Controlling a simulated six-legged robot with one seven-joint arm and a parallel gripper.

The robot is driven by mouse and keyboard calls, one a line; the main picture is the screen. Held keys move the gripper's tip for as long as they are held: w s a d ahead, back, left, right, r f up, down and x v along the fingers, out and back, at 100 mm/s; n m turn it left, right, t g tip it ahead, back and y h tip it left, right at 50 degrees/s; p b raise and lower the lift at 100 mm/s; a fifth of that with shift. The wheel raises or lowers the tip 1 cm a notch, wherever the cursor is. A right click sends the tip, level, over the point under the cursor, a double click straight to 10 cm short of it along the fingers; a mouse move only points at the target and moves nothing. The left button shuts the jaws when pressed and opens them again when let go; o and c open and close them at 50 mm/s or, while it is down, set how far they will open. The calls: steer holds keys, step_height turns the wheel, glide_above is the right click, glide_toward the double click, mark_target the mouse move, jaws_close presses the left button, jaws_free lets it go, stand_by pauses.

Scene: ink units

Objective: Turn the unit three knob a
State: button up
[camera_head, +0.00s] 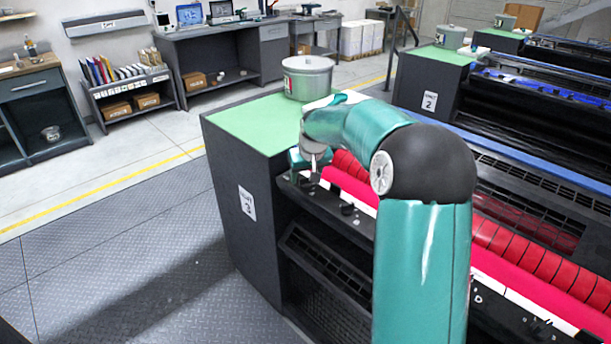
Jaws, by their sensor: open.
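Unit three is the near dark press unit with a green top (245,122) and a white label (248,203) on its end face. A black rail (330,208) runs along its front edge, with small dark knobs (348,209) on it. Which of them is knob a cannot be read. My gripper (314,172) is over the left end of this rail, pointing down. Its jaws are small in view and partly covered by my teal arm. A knob beneath the jaws cannot be made out clearly, nor whether they touch it.
A metal pot (307,78) stands on the green top, close behind my wrist. Red rollers (520,250) lie behind the rail. Unit two (430,85) is farther back. The grey plate floor (120,265) to the left is clear. Workbenches line the back wall.

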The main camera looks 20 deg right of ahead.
steer(key=shift+w+f, duration=0.2)
steer(key=shift+f, duration=0.15)
steer(key=shift+s+r, duration=0.1)
steer(key=shift+c, duration=0.8)
steer(key=c, duration=0.8)
steer(key=shift+a+m, duration=0.1)
steer(key=shift+m, duration=0.2)
steer(key=m+h, duration=0.1)
steer(key=m, duration=0.2)
steer(key=shift+a, duration=0.15)
steer(key=m+h, duration=0.1)
steer(key=m, duration=0.2)
steer(key=m+g+h, duration=0.1)
steer(key=m, duration=0.2)
steer(key=shift+g, duration=0.3)
steer(key=shift+m, duration=0.3)
